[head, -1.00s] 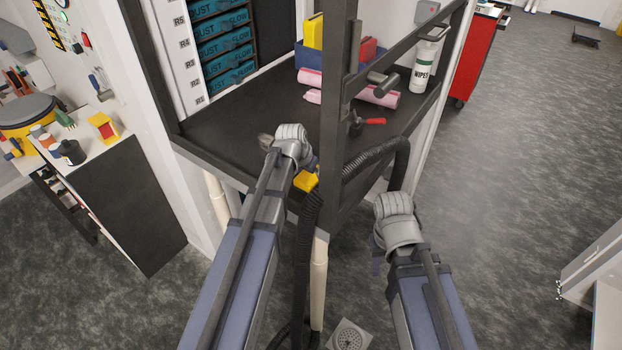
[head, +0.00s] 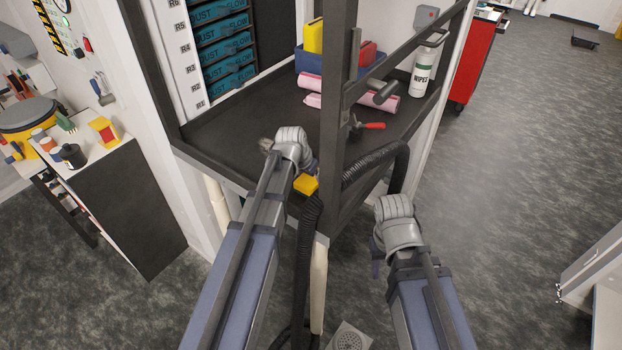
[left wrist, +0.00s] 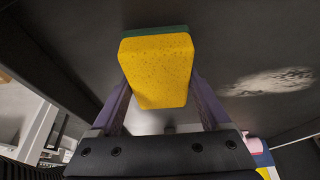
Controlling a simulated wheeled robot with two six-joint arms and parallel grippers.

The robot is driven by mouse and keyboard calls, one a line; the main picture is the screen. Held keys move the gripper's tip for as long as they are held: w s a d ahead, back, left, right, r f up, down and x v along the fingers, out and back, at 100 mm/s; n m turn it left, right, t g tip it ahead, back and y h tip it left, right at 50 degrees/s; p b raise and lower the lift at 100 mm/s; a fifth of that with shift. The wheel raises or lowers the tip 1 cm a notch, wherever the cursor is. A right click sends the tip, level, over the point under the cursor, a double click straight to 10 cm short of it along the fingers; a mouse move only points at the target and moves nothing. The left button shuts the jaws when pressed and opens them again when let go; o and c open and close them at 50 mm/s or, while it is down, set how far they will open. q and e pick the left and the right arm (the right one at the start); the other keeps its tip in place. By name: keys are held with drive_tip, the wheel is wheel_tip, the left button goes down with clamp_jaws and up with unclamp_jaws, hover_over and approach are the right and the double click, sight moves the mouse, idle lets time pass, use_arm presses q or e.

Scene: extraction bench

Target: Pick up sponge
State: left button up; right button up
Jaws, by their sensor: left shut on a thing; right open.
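The sponge (left wrist: 158,70) is yellow with a green layer. In the left wrist view it sits between the two purple fingers of my left gripper (left wrist: 160,95), which is shut on it. In the head view the yellow of the sponge (head: 306,185) shows beside my left wrist at the bench's front edge, and the left gripper's fingers are mostly hidden there. My right gripper (head: 377,262) is low, to the right of the bench corner, over the floor. Its fingers are mostly hidden behind my wrist.
The dark bench top (head: 225,130) has a frame post (head: 335,110) at its corner. A black hose (head: 375,160) loops between my arms. A red-handled tool (head: 370,126), pink rolls (head: 375,97), a blue bin (head: 315,62) and a wipes bottle (head: 424,70) stand behind. A pale smudge (left wrist: 270,82) marks the dark surface.

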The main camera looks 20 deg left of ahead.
use_arm(q)
wheel_tip(320, 180, up, 10)
drive_tip(key=p, duration=0.9)
drive_tip(key=shift+f, duration=0.1)
use_arm(e)
wheel_tip(320, 180, up, 10)
drive_tip(key=shift+f, duration=0.15)
